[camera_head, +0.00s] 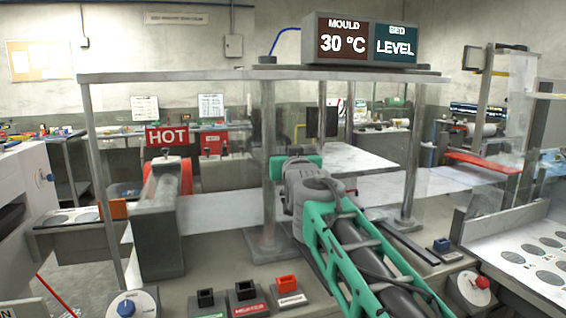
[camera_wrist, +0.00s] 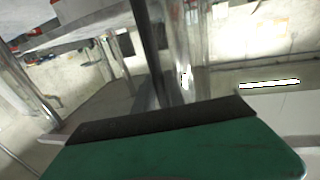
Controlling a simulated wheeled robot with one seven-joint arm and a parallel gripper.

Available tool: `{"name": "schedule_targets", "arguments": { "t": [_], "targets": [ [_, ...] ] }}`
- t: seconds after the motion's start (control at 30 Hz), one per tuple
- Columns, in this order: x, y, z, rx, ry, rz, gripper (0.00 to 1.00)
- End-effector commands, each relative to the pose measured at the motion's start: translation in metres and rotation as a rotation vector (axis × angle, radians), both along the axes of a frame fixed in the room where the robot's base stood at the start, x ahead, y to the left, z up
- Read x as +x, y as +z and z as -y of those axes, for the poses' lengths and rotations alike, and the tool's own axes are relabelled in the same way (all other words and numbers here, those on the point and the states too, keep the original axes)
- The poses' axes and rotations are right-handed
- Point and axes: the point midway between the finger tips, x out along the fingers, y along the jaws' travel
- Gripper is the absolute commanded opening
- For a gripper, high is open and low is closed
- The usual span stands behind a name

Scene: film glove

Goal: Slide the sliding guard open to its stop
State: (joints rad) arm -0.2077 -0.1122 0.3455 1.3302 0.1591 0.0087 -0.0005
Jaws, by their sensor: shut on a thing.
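The sliding guard (camera_head: 293,120) is a clear panel hanging below a grey top rail (camera_head: 200,76), in the middle of the head view. A grey upright (camera_head: 268,120) runs along its left side. My gripper (camera_head: 296,164), with green fingers, is at the guard near this upright, about halfway up, and is shut on part of it. The gripped part is hidden by the gripper and my wrist. In the wrist view, a green finger with a dark edge (camera_wrist: 160,120) fills the lower part, and a dark upright bar (camera_wrist: 150,45) stands just beyond it.
A display box (camera_head: 366,41) reading "30 °C" and "LEVEL" sits on the rail. A red "HOT" sign (camera_head: 167,136) is at left above a grey roller housing (camera_head: 158,235). A pale web (camera_head: 225,213) runs behind the guard. Switches (camera_head: 245,292) line the front.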

Motion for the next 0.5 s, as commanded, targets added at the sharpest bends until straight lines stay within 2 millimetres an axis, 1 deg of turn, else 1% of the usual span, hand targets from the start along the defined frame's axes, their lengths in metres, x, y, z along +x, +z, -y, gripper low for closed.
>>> {"name": "schedule_targets", "arguments": {
  "t": [0.2,0.5],
  "targets": [
    [-0.0011,0.0017,0.0013,0.000,-0.017,0.004,0.00],
    [-0.0016,0.0024,-0.0024,0.000,-0.012,0.004,0.00]
  ]
}}
